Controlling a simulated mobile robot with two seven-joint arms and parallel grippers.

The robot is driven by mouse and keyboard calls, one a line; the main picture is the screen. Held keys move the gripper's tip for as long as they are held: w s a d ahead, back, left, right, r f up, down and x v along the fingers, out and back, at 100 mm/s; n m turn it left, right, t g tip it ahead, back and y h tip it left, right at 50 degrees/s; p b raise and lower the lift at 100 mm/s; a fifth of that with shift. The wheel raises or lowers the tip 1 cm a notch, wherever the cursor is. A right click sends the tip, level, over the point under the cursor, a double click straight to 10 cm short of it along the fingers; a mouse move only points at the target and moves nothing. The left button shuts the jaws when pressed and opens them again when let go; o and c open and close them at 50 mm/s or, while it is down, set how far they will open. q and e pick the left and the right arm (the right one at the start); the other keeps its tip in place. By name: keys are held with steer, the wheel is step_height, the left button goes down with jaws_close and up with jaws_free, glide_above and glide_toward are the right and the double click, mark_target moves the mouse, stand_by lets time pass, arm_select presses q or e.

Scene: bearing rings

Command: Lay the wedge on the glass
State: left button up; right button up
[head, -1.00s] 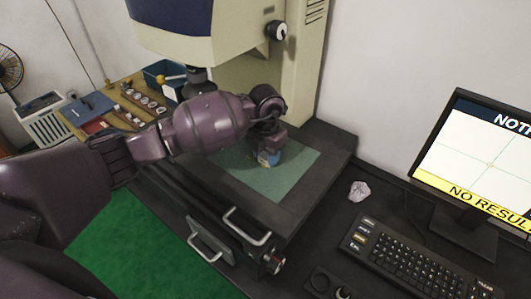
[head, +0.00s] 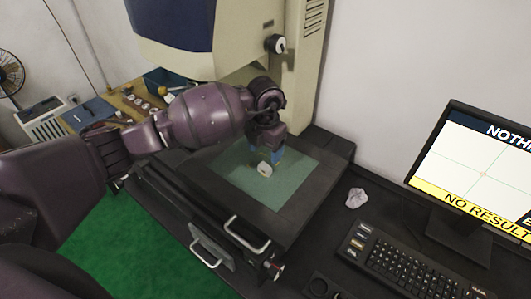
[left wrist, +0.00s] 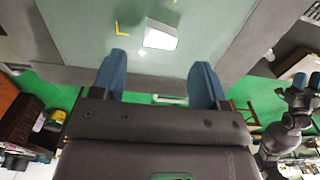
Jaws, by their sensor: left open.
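The wedge (head: 264,168) is a small whitish block lying on the green-tinted glass (head: 272,190) of the measuring machine's stage. In the left wrist view the wedge (left wrist: 161,36) shows a bright face and lies beyond my fingertips, next to a yellow corner mark on the glass. My left gripper (head: 279,154) is open and empty, just behind and right of the wedge in the head view. Its blue fingers stand apart in the left wrist view (left wrist: 158,82), with a clear gap to the wedge. My right gripper (left wrist: 307,80) shows small at that view's right edge; its jaw state is unclear.
The machine's head (head: 170,35) and column (head: 300,70) rise over and behind the stage. A bench (head: 125,103) with small parts stands at the left. A monitor (head: 475,165), keyboard (head: 415,258) and crumpled pale lump (head: 356,198) are at the right. The glass front is clear.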

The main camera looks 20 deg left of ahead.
mark_target(265, 166)
arm_select(q)
step_height(265, 166, up, 7)
steer(key=shift+f, duration=0.15)
arm_select(e)
steer(key=shift+s+f, duration=0.2)
steer(key=shift+s, duration=0.05)
steer(key=shift+r, duration=0.1)
